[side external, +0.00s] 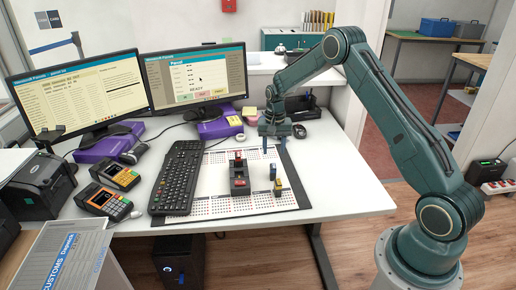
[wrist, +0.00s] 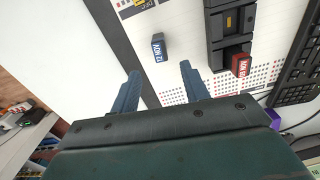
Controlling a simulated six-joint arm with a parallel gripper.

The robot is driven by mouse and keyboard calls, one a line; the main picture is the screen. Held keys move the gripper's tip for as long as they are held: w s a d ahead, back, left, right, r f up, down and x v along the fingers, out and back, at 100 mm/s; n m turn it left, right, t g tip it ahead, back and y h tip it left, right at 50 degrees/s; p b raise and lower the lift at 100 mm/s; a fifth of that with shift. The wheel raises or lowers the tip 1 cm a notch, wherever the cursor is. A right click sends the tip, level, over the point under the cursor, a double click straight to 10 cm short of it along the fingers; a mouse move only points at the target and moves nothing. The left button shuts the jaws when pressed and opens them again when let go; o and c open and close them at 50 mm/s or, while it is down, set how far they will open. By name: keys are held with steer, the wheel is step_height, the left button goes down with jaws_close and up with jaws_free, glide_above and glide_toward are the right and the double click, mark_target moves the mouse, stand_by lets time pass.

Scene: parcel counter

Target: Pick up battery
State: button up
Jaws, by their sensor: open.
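My gripper (side external: 275,148) is open and empty above the desk mat; its two blue fingers also show in the wrist view (wrist: 159,70). A small blue block with white lettering (wrist: 158,47) stands on the mat, just beyond and between the fingertips in that view. It also shows in the side view (side external: 273,172). A yellow and dark block (side external: 278,188) is beside it, cut by the top edge in the wrist view (wrist: 135,7). A red block (wrist: 241,66) sits at one end of a black holder (wrist: 228,22). I cannot tell which block is the battery.
The white printed mat (side external: 210,183) lies on the desk, with a black keyboard (side external: 177,178) at its left. Two monitors (side external: 195,80) stand behind, and card terminals (side external: 105,202) are at the left. The desk right of the mat is clear.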

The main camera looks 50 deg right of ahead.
mark_target(273, 166)
steer(key=shift+f, duration=2.25)
steer(key=shift+f, duration=0.1)
steer(key=shift+a+f, duration=0.1)
steer(key=shift+f, duration=2.4)
steer(key=shift+c, duration=0.4)
jaws_close()
